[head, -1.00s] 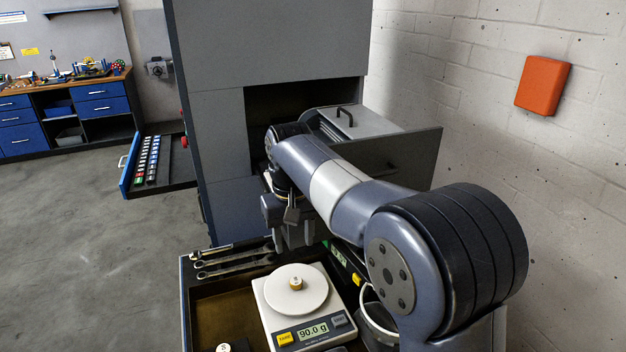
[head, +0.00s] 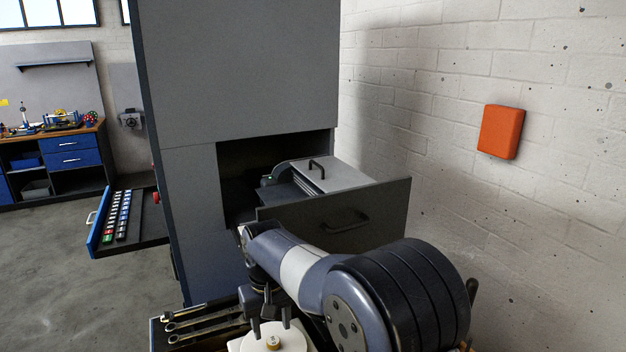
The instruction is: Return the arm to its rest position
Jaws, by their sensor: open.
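My arm is bent low in front of the grey cabinet, and my gripper (head: 271,324) points down at the lower middle of the head view. Its fingers are apart and I see nothing between them. It is close to the white scale pan (head: 246,344), which carries a small brass-coloured weight (head: 273,342). I cannot tell how high the fingertips are above the pan. The scale's display is out of view.
A grey cabinet (head: 180,190) stands ahead with an open drawer (head: 335,222). A blue drawer (head: 92,235) with small blocks juts out at left. Wrenches (head: 205,324) lie beside the scale. A brick wall (head: 480,220) with an orange box (head: 501,132) is at right.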

